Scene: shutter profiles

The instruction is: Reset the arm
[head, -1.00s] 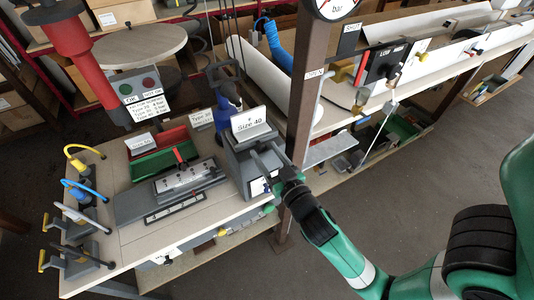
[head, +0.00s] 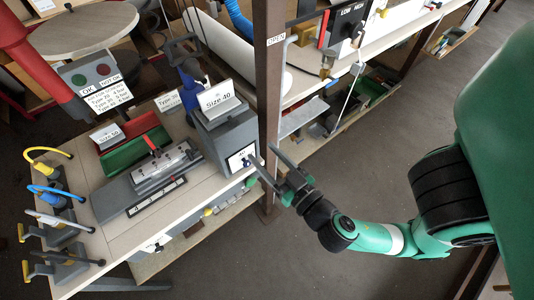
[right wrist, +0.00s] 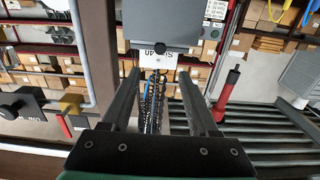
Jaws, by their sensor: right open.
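My right gripper (head: 266,166) is open, with nothing between its fingers. In the head view it is in front of the right end of the workbench, beside the grey Size 40 box (head: 228,130). In the right wrist view both fingers (right wrist: 156,90) show spread apart, with the Size 40 label (right wrist: 152,57) beyond them. The green right arm (head: 380,236) reaches in from the right of the head view. My left gripper is not in view.
The workbench (head: 120,222) carries a grey fixture (head: 160,172), red and green trays (head: 125,152) and several clamps at its left end. A brown post (head: 268,80) stands just behind the right gripper. Open floor (head: 380,170) lies to the right.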

